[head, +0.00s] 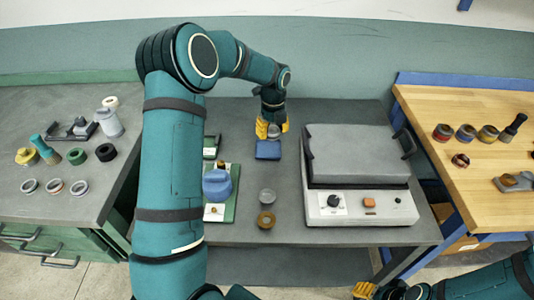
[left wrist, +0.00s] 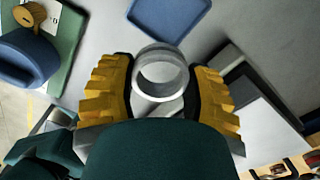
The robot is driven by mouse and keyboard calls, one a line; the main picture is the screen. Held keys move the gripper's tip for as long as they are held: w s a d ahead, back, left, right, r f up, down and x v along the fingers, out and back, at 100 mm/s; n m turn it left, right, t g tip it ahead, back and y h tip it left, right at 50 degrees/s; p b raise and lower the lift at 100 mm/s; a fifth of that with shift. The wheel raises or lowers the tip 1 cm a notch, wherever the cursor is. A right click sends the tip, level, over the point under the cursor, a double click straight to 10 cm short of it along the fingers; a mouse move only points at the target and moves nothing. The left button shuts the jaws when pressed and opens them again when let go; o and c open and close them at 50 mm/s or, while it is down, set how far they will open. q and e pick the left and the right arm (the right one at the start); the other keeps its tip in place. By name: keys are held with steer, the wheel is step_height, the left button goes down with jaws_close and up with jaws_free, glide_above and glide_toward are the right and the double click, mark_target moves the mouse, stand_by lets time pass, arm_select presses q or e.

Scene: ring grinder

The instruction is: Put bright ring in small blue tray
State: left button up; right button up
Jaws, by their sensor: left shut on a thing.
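My left gripper (head: 271,131) is shut on the bright ring (head: 274,132), a pale silvery ring. The ring (left wrist: 161,72) shows clearly between the yellow fingers in the left wrist view. The small blue tray (head: 268,151) lies on the grey table just in front of and below the gripper in the head view. Its flat floor looks empty in the left wrist view (left wrist: 168,14), where the ring's upper edge overlaps its lower edge. The ring appears held above the table. My right gripper (head: 365,290) shows only partly at the bottom edge of the head view, away from the table.
A grey ring (head: 267,196) and a brown ring (head: 266,220) stand on the middle table. A grinder with a grey lid (head: 355,153) fills its right side. A green board (head: 229,209) with a blue round part (head: 217,184) is left, partly behind my left arm.

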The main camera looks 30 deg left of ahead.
mark_target(268, 150)
arm_select(q)
steer(key=a+f+b, duration=0.1)
steer(key=f, duration=0.2)
steer(key=w+a+f, duration=0.1)
steer(key=f, duration=0.2)
steer(key=w+f+b, duration=0.1)
steer(key=f, duration=0.2)
steer(key=shift+w+a+f+b, duration=0.1)
steer(key=shift+a+f+b, duration=0.2)
steer(key=shift+a+f, duration=0.1)
steer(key=o, duration=1.2)
steer(key=shift+f, duration=0.1)
step_height(268, 150, up, 12)
steer(key=p, duration=0.2)
steer(key=shift+r, duration=0.2)
